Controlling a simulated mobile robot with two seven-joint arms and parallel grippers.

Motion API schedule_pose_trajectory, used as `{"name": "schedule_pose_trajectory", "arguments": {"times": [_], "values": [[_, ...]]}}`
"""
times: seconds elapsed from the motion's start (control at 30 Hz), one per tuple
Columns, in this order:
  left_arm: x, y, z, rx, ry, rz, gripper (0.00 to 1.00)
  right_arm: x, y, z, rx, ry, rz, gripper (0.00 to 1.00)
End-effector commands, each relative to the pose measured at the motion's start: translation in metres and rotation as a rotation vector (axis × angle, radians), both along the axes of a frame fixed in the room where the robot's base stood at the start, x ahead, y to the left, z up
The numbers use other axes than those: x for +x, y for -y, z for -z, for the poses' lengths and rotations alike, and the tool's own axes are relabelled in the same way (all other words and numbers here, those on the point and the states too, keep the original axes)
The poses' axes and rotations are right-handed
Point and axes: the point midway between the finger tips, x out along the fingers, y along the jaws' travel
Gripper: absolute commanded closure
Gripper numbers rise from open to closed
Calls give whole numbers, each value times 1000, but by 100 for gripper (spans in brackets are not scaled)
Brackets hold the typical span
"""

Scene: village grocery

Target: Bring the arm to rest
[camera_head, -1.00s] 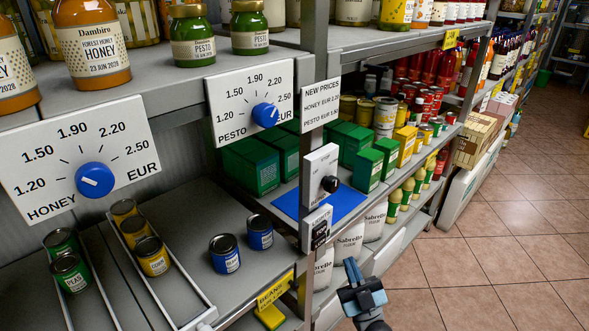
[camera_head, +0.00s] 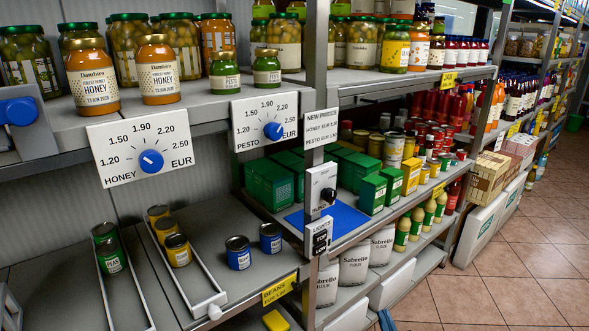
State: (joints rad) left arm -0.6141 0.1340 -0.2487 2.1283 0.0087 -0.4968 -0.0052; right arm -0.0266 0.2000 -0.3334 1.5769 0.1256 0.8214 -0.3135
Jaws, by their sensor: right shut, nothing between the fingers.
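My right gripper (camera_head: 386,321) shows only as a small blue piece at the bottom edge, in front of the lower shelf with the flour bags. It is shut and empty, touching nothing that I can see. The rest of the right arm is out of the picture. I cannot make out a left gripper.
Shelves fill the left and middle, with a honey dial (camera_head: 151,161), a pesto dial (camera_head: 273,131) and a switch panel (camera_head: 322,190) on their fronts. Flour bags (camera_head: 354,263) stand low near my gripper. Open tiled floor (camera_head: 510,285) lies to the right.

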Motion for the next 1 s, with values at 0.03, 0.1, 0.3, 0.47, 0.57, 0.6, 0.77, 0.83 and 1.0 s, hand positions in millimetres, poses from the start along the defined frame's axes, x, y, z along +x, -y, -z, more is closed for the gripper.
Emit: {"name": "schedule_pose_trajectory", "arguments": {"times": [0.03, 0.1, 0.3, 0.47, 0.57, 0.6, 0.77, 0.83, 1.0], "values": [[2, 1, -7, -5, 13, 1, 57, 1, 17, 4, -45, -1, 2, 100], [4, 1, -11, -6, 21, 1, 57, 0, 33, 7, -90, 0, 0, 100], [3, 1, -9, -6, 17, 1, 57, 0, 80, 12, -223, 0, -2, 100], [2, 1, -9, -7, 15, 1, 57, 0, 117, 11, -328, 0, -4, 100], [2, 1, -9, -7, 15, 1, 57, 0, 140, 9, -393, 0, -6, 100], [2, 1, -9, -7, 15, 2, 57, 0, 148, 9, -418, -6, -7, 100], [2, 2, -10, -9, 15, 3, 57, -26, 126, 42, -422, -237, -26, 100], [2, 2, -10, -9, 15, 3, 57, -39, 119, 55, -432, -340, -33, 100], [2, 3, -10, -9, 16, 3, 57, -81, 106, 89, -451, -625, -36, 100]]}}
